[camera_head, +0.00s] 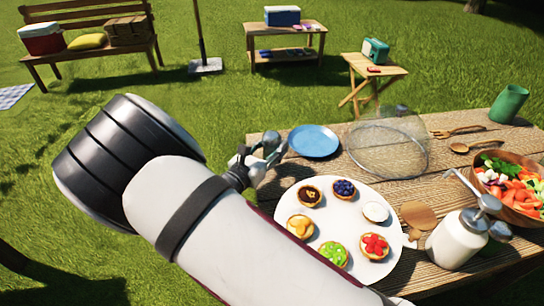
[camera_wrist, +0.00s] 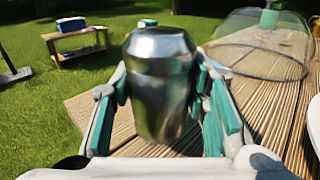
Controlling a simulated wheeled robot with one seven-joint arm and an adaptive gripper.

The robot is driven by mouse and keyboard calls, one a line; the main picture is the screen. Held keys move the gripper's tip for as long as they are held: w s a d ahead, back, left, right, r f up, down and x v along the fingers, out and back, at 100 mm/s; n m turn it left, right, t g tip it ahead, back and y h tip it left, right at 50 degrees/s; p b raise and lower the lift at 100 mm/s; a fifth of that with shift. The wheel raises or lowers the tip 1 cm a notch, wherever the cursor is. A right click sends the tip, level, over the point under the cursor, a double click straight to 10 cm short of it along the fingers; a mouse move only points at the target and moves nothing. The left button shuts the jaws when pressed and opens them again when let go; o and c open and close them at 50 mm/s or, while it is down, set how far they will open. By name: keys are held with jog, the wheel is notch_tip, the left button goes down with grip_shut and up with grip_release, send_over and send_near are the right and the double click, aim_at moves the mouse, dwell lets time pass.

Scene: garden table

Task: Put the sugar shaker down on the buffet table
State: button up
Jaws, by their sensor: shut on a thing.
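My gripper (camera_wrist: 160,108) is shut on the sugar shaker (camera_wrist: 160,75), a shiny metal cup-like body with a narrower top, upright between the teal-padded fingers in the wrist view. In the head view my gripper (camera_head: 256,163) is at the left edge of the wooden buffet table (camera_head: 292,171), and a small grey part of the shaker (camera_head: 269,141) shows. The table's planks (camera_wrist: 105,115) show behind and around the shaker in the wrist view. I cannot tell whether its base touches them; the fingers hide part of it.
A blue plate (camera_head: 314,141) lies just right of my gripper, with a clear dome (camera_head: 388,148) beyond. A white platter of tarts (camera_head: 338,205) is close in front. A white pump bottle (camera_head: 457,240) and salad bowl (camera_head: 512,190) stand right. Bare planks lie near the left edge.

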jog(key=shift+f, duration=1.75)
jog(key=shift+f, duration=0.2)
jog(key=o, duration=1.3)
jog(key=shift+c, duration=0.2)
jog(key=shift+r, duration=0.1)
jog(key=shift+s+r, duration=0.1)
jog(key=shift+r, duration=0.05)
jog(key=v, duration=1.2)
